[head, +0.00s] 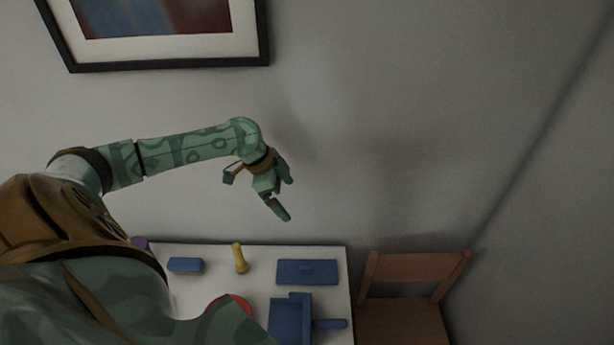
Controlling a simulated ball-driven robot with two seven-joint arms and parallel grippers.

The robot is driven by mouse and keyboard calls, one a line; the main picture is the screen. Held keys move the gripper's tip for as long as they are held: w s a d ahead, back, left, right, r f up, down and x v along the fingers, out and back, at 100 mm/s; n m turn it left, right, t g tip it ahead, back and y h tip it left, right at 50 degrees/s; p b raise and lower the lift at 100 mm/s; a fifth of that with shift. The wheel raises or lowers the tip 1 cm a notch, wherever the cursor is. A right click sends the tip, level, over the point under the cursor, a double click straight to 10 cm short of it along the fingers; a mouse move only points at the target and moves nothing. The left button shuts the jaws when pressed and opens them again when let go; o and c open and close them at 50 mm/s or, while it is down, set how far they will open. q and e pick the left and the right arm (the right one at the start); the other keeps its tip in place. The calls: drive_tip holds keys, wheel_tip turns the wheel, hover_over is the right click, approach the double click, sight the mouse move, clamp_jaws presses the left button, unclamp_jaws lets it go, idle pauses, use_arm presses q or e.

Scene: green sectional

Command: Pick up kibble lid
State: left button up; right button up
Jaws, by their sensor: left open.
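A flat blue rectangular piece (307,272), which looks like the kibble lid, lies at the back right of the white table (215,262). A small knob seems to show on its top. My left gripper (285,198) is open and empty, in the air above and behind the table, up and slightly left of the blue piece and well apart from it. Its fingers point down and to the right. My right gripper is not in view.
A blue box-like thing with a handle (330,324) stands in front of the flat piece. A yellow upright object (239,258), a small blue block (186,265) and a partly hidden red round thing (240,299) are on the table. A wooden chair (415,268) stands at right.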

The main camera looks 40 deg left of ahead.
use_arm(q)
drive_tip(key=b, duration=1.9)
approach(308, 268)
drive_tip(key=b+x, duration=0.3)
drive_tip(key=x, duration=0.2)
drive_tip(key=shift+w+f, duration=0.1)
drive_tip(key=shift+w, duration=0.1)
drive_tip(key=b+x, duration=0.1)
drive_tip(key=x, duration=0.4)
drive_tip(key=shift+s+b, duration=0.1)
drive_tip(key=shift+b, duration=0.3)
drive_tip(key=shift+f, duration=0.15)
drive_tip(key=c, duration=0.9)
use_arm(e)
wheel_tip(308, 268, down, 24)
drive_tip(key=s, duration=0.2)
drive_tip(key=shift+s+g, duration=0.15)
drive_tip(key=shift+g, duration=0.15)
